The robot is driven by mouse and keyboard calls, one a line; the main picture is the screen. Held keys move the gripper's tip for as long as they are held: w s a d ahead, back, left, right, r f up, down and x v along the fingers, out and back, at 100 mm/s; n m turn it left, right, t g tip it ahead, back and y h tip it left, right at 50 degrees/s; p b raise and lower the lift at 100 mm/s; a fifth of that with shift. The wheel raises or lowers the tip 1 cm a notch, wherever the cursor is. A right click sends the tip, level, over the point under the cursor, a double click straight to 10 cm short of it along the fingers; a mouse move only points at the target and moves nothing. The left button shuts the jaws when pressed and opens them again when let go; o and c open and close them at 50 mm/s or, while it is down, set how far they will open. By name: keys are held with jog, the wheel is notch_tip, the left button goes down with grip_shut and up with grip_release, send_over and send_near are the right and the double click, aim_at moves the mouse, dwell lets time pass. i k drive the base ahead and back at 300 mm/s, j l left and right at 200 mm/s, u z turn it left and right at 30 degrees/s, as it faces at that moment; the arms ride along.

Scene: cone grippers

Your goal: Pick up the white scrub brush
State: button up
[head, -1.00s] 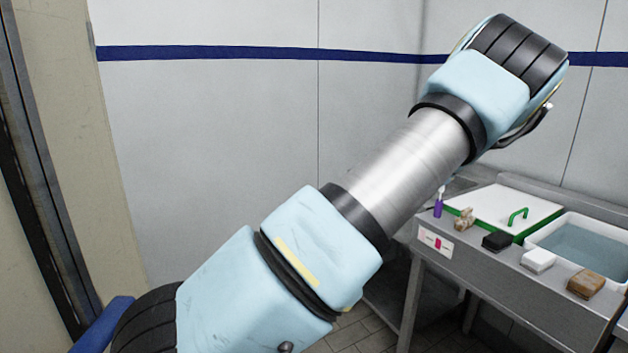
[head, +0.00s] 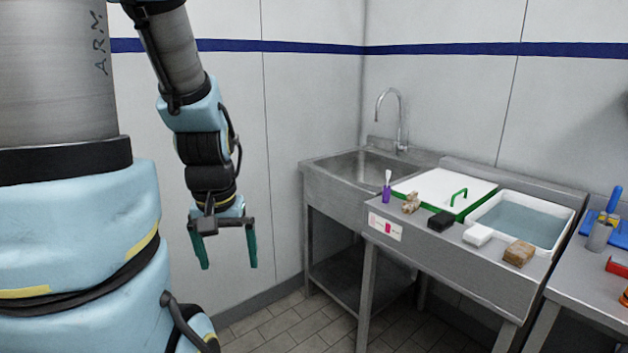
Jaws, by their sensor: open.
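The white scrub brush (head: 478,235) is a small white block on the front ledge of the steel counter, in front of the water-filled basin. It lies between a black block (head: 441,221) and a brown block (head: 519,253). My gripper (head: 228,267) hangs pointing down to the left of the sink unit, in front of the wall. Its two green fingers are spread apart with nothing between them. It is well apart from the brush.
A white lid with a green handle (head: 459,197) and the white basin (head: 567,221) lie behind the row. A purple bottle (head: 387,193) and a beige lumpy object (head: 411,203) stand left. A steel sink (head: 345,167) with a tall faucet (head: 401,115) is further left. A side table holds a grey cup (head: 599,236).

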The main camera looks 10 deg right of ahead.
aim_at(410, 206)
jog(key=i, duration=0.65)
jog(key=i+z, duration=0.2)
jog(key=i, duration=0.3)
jog(key=i+j+z, duration=0.2)
jog(key=i, duration=0.35)
jog(key=i+z, duration=0.2)
jog(key=i, duration=0.3)
jog(key=z, duration=0.6)
